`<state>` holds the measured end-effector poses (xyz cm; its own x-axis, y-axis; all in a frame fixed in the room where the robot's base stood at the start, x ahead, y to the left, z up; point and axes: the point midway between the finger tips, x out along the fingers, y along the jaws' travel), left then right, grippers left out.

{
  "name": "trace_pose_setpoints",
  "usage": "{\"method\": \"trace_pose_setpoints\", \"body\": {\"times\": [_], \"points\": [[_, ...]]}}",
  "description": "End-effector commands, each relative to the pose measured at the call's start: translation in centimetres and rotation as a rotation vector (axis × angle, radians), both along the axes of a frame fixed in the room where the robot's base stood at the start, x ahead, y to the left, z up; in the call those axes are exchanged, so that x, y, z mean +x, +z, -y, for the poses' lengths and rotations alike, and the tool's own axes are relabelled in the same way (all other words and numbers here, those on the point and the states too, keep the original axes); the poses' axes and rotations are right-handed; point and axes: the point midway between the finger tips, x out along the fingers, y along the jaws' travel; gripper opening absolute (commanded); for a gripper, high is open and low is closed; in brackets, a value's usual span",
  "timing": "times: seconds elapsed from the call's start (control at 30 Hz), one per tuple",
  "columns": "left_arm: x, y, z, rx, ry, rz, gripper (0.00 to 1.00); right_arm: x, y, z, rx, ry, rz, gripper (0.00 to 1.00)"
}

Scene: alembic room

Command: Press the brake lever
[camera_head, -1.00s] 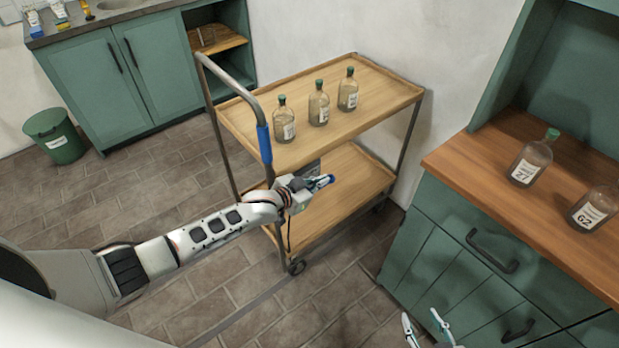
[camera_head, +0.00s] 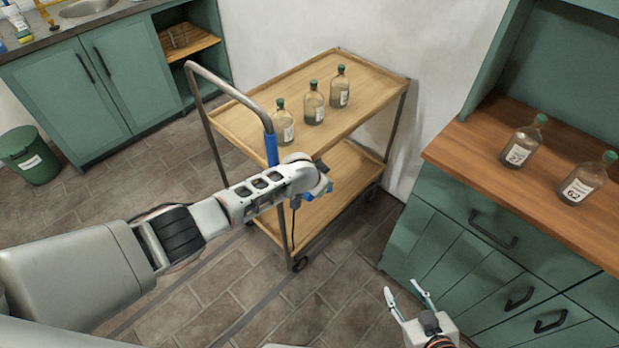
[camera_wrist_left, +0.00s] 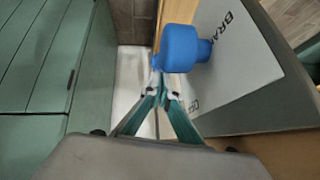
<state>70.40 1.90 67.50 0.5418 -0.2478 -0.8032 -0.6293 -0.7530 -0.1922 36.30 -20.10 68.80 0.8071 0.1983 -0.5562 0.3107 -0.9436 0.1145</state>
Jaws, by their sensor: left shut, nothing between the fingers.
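The brake lever shows in the left wrist view as a blue knob (camera_wrist_left: 182,48), beside a pale plate (camera_wrist_left: 235,62) with lettering that begins "BRA". My left gripper (camera_wrist_left: 158,88) is shut and empty, with its fingertips right at the knob's near lower side. I cannot tell whether they touch. In the head view, the left wrist is beside the trolley's near left post, and its fingers are mostly hidden; some blue shows around there. The wooden two-shelf trolley (camera_head: 245,122) stands in front of me. My right gripper (camera_head: 403,289) is open and empty above the floor, left of the green drawers.
Several bottles stand around: three on the trolley's top shelf, one of them the middle bottle (camera_head: 313,104), and two on the wooden counter (camera_head: 480,140) at right. A green bin (camera_head: 30,155) stands at left. The trolley's push handle (camera_head: 225,85) rises near my left arm.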

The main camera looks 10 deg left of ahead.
Motion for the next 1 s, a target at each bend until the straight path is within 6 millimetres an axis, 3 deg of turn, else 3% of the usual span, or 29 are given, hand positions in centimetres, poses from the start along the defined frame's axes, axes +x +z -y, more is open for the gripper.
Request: {"method": "trace_pose_setpoints", "body": {"times": [0.3, 1.0], "points": [[0.1, -0.29, 1.1, -0.002, 0.0, 0.002, 0.0, 0.01, -0.02, 0.07, -0.001, 0.0, 0.0, 0.4], [0.15, 0.05, 1.2, -0.003, 0.0, 0.004, 0.0, 0.14, 0.6, 0.15, -0.002, 0.0, 0.005, 0.4]]}}
